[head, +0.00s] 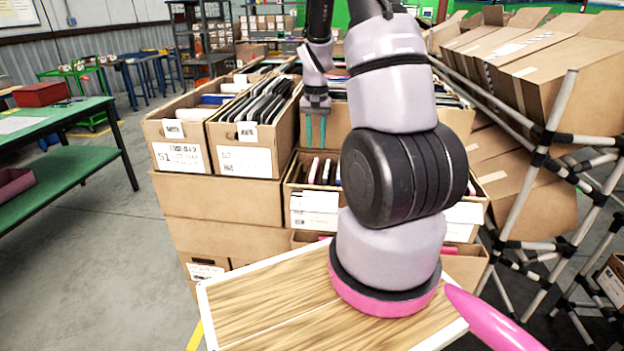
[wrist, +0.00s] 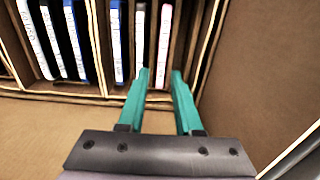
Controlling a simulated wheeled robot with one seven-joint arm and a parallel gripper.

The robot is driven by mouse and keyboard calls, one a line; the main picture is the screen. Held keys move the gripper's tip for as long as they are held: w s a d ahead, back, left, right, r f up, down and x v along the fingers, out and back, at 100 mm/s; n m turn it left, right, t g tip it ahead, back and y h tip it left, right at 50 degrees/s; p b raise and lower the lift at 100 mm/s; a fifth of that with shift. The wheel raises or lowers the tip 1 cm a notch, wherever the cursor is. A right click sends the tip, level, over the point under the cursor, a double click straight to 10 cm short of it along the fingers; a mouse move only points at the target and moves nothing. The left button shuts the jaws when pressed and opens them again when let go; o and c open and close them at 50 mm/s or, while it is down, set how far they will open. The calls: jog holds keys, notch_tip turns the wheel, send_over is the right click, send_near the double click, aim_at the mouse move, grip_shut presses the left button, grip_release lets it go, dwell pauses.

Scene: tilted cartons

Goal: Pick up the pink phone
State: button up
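My gripper (head: 315,143) points down, above the open carton (head: 296,194) of upright phones in the middle of the stack. In the wrist view, its two teal fingertips (wrist: 160,74) are apart. A thin phone with a white edge and reddish marks (wrist: 163,45) stands upright in a divider slot, in line with the gap between the fingertips. In the head view, a pinkish edge (head: 313,169) shows among dark ones in that carton. My arm hides the carton's right part.
In the wrist view, other phones (wrist: 72,40) stand in slots to the left, and a cardboard wall (wrist: 270,70) rises at right. Cartons of folders (head: 245,160) stand left of my gripper. A pipe rack with tilted cartons (head: 560,110) is at right. A green table (head: 60,125) is at left.

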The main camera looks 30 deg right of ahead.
aim_at(314, 167)
jog(key=f, duration=0.9)
jog(key=shift+a, duration=0.25)
jog(key=shift+r, duration=0.1)
grip_shut()
